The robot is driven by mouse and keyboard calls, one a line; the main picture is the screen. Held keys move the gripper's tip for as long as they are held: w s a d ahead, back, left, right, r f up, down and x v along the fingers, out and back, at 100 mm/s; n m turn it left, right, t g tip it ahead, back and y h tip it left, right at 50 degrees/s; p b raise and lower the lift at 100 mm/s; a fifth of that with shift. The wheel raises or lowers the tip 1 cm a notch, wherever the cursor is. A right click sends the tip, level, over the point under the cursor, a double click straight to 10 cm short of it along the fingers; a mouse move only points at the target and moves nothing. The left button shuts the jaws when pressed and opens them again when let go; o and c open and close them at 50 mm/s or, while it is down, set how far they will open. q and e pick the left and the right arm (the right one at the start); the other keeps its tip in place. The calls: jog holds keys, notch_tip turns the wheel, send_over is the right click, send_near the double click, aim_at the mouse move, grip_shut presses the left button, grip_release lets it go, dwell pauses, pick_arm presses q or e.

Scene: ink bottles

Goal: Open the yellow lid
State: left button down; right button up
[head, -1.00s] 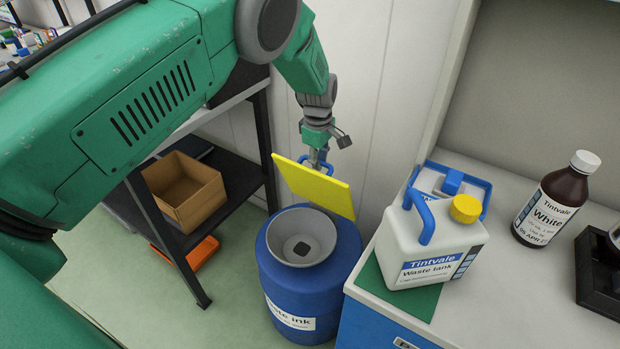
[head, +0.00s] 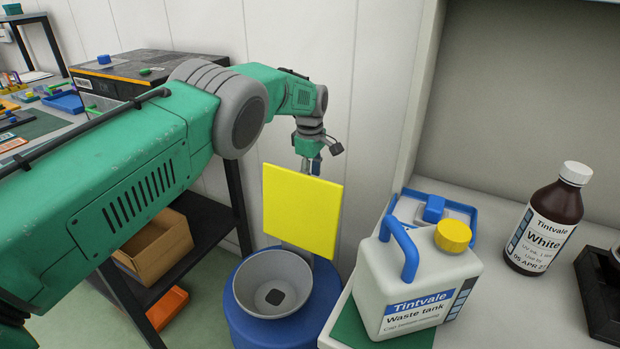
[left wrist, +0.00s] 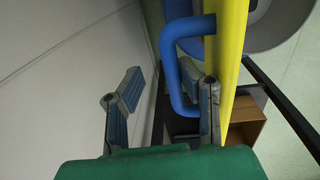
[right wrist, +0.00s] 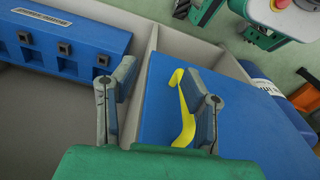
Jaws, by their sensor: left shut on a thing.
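The yellow lid (head: 302,212) stands upright at the back of the blue waste ink drum (head: 245,325). The grey funnel (head: 290,268) in the drum's top is uncovered. My left gripper (head: 308,165) is behind the lid, its fingertips hidden there in the head view. In the left wrist view the lid (left wrist: 228,70) is edge-on, with its blue handle (left wrist: 172,60) at the fingers. My left gripper (left wrist: 165,105) is shut on this handle, one finger inside its loop. My right gripper (right wrist: 158,95) is open and empty above a blue cabinet surface (right wrist: 225,120).
A white waste tank jug (head: 410,280) with a yellow cap stands on the counter right of the drum. A brown White ink bottle (head: 545,225) stands farther right. A cardboard box (head: 155,250) is on the shelf at left. A wall is close behind the lid.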

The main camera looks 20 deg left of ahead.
pick_arm(q)
jog(key=shift+d+f, duration=0.2)
jog(key=shift+f, duration=0.3)
jog(key=c, duration=1.6)
grip_release()
jog(key=r, duration=1.1)
jog(key=shift+w+a+r, duration=0.1)
jog(key=shift+a+r, duration=0.1)
jog(key=shift+r, duration=0.1)
jog(key=shift+f, duration=0.15)
